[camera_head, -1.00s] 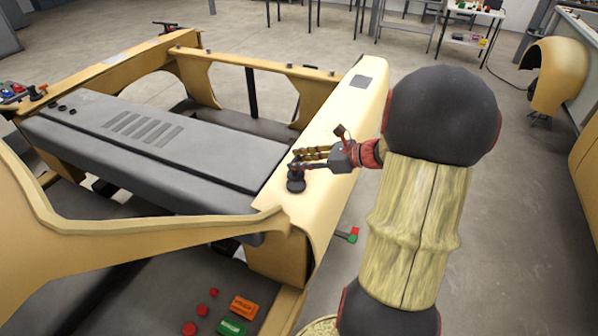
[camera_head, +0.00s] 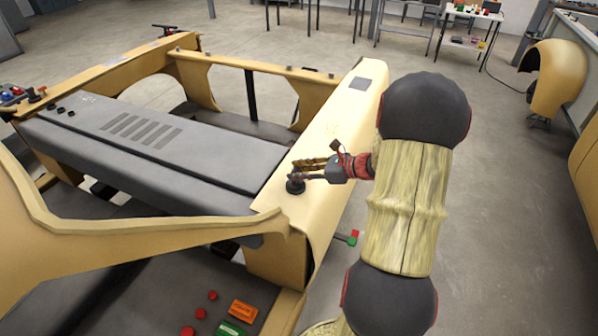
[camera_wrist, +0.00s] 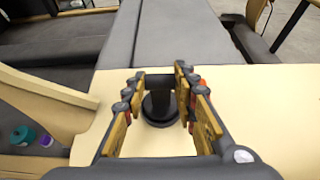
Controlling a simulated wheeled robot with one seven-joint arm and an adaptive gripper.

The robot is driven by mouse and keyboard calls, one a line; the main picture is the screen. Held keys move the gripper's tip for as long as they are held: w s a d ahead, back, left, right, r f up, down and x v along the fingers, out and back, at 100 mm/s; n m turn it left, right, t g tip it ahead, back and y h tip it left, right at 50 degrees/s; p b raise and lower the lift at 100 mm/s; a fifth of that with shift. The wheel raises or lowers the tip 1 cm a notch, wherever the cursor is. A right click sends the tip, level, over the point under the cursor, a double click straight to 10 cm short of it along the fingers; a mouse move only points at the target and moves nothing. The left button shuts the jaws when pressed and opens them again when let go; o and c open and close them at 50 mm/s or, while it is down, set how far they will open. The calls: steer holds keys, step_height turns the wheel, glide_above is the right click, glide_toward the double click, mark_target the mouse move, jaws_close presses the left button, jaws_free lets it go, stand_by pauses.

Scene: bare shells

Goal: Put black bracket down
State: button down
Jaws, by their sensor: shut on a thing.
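The black bracket (camera_head: 295,186) is a small dark piece with a round, disc-like base. It is at the cream side panel (camera_head: 335,125) of the vehicle shell, near the panel's inner edge. My gripper (camera_head: 305,171) reaches in from the right and is shut on it. In the wrist view the bracket (camera_wrist: 160,109) stands between the two fingertips, its round base toward the cream surface. It looks upright. I cannot tell whether the base touches the panel or hangs just above it. The fingers hide part of the bracket's sides.
A long grey slotted cover (camera_head: 150,135) lies left of the panel. A curved cream shell arm (camera_head: 130,235) crosses the front left. Red buttons and orange and green blocks (camera_head: 243,309) lie at the bottom. Open floor lies right of my arm.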

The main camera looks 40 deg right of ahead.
steer(key=shift+f, duration=0.3)
steer(key=c, duration=1.4)
jaws_free()
